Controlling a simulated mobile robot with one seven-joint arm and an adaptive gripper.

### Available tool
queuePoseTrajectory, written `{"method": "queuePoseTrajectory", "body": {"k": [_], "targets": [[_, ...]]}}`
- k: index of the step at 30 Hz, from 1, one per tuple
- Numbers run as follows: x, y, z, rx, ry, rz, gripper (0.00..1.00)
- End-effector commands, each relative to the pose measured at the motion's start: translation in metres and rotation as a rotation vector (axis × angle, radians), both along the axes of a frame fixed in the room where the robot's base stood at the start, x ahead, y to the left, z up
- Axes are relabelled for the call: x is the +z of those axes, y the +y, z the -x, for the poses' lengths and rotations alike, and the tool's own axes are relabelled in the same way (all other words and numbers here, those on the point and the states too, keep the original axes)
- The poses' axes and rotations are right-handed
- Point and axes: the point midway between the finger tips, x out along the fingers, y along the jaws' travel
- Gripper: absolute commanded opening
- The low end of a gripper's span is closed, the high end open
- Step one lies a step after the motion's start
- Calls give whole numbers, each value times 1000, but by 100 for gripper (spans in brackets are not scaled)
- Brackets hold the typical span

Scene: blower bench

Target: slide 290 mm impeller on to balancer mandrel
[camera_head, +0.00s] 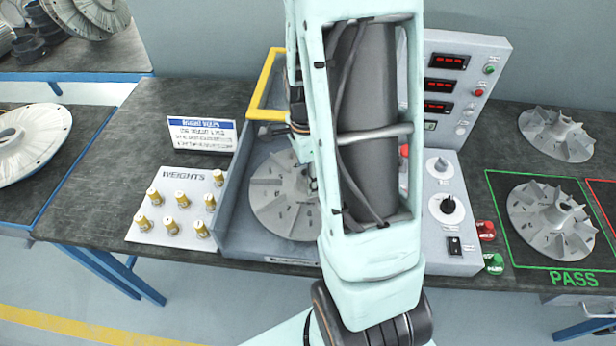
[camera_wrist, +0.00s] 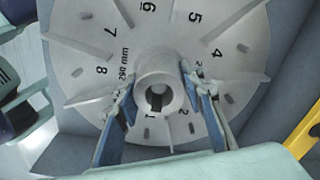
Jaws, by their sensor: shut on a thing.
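The 290 mm impeller (camera_head: 281,199) is a grey bladed disc, partly behind my arm, over the balancer bed (camera_head: 240,230) in the head view. In the wrist view the impeller (camera_wrist: 100,45) shows its printed numbers, a "290 mm" marking and a raised hub (camera_wrist: 157,68) with a dark bore. My gripper (camera_wrist: 156,82) has one finger on each side of this hub and is shut on it. My arm hides most of the gripper in the head view. The mandrel cannot be made out clearly, so I cannot tell whether it is inside the bore.
A yellow guard frame (camera_head: 268,84) stands behind the bed. A weights board (camera_head: 178,208) with several brass weights is at left. The control panel (camera_head: 452,215) is close on the right. Another impeller (camera_head: 552,222) lies in the green PASS area, with one more (camera_head: 556,135) behind it.

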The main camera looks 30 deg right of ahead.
Motion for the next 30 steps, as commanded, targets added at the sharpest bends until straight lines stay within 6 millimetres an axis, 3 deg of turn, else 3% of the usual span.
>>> {"method": "queuePoseTrajectory", "body": {"k": [20,21,26,30], "targets": [[-5,0,-1,0,-2,0,0],[-5,0,-1,0,-2,0,37],[-6,0,0,0,-1,0,55],[-6,0,0,0,-1,0,56]]}}
